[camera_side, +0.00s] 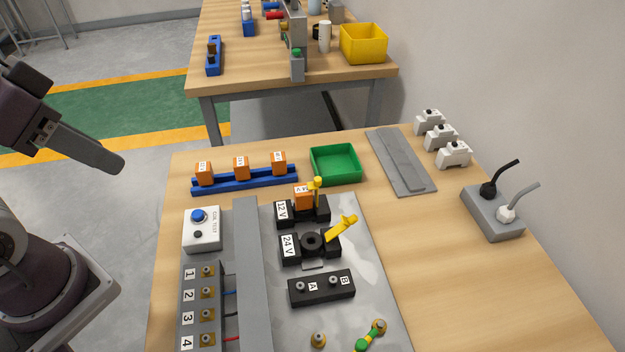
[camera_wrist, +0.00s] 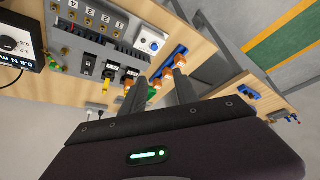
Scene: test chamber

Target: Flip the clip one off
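A black socket marked 12V (camera_side: 282,212) on the grey panel holds an orange block (camera_side: 303,197). A yellow clip lever (camera_side: 317,186) stands nearly upright beside that block. Below it, a black socket marked 24V (camera_side: 290,247) has a round dark opening and no orange block. Its yellow clip lever (camera_side: 342,228) leans out to the upper right. My gripper (camera_side: 112,163) is in the air left of the table, well away from both clips. In the wrist view my gripper (camera_wrist: 160,84) has its two fingers apart with nothing held between them.
Several orange blocks (camera_side: 241,167) sit on a blue rail (camera_side: 245,182) behind the panel. A green tray (camera_side: 336,165) stands beside it. A white button box (camera_side: 202,230) and a long grey duct (camera_side: 252,270) are left of the sockets.

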